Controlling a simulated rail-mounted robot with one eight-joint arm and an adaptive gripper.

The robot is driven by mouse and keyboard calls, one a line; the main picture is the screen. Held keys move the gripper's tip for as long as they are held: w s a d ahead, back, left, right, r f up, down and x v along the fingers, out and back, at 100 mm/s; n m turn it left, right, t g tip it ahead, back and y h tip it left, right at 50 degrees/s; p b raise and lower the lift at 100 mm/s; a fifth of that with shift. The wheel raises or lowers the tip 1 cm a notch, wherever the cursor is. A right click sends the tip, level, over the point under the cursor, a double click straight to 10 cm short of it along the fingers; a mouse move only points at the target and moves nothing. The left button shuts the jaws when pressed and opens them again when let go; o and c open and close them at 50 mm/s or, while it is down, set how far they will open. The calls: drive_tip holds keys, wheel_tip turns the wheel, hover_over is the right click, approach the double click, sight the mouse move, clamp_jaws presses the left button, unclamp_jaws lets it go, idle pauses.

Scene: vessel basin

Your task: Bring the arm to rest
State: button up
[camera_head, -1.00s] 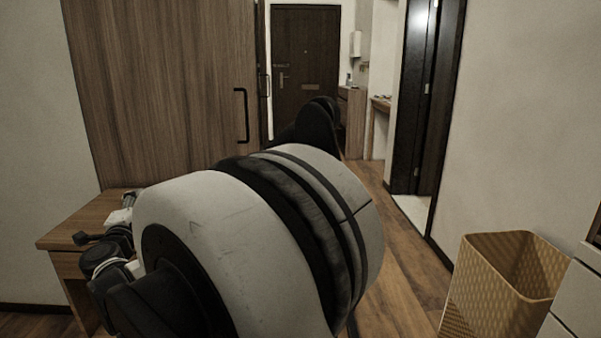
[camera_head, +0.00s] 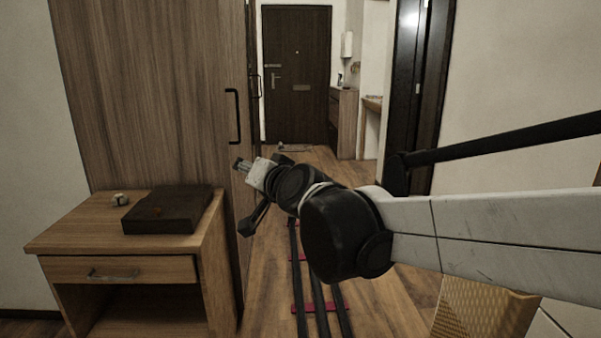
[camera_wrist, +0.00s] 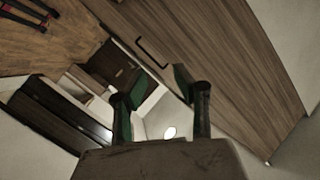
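My gripper (camera_head: 243,166) is in the middle of the head view, at the end of my arm, which reaches in from the right edge. It is in front of the wooden wardrobe's right edge, above the floor. In the wrist view my gripper (camera_wrist: 159,84) shows its two dark green fingers apart, with nothing between them. The wrist picture is strongly tilted.
A wicker basket (camera_head: 482,312) is at lower right, partly behind my arm. Dark rails (camera_head: 310,285) run along the floor.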

drive_tip(key=s+d+f+g+h, duration=0.2)
drive_tip(key=s+d+f+h, duration=0.1)
drive_tip(key=s+d+f, duration=0.55)
drive_tip(key=s+d+f+n+g+h, duration=0.1)
drive_tip(key=s+d+f+g+h, duration=0.3)
drive_tip(key=s+d, duration=0.65)
drive_tip(key=s+d+f+g+h, duration=0.1)
drive_tip(key=s+d+f+h, duration=0.1)
drive_tip(key=s+d+f, duration=0.8)
wheel_tip(320, 180, up, 18)
drive_tip(key=w+d+p, duration=0.1)
drive_tip(key=w+p, duration=0.1)
drive_tip(key=p, duration=1.4)
drive_tip(key=shift+w+d+r+y, duration=0.25)
drive_tip(key=shift+d+y, duration=0.05)
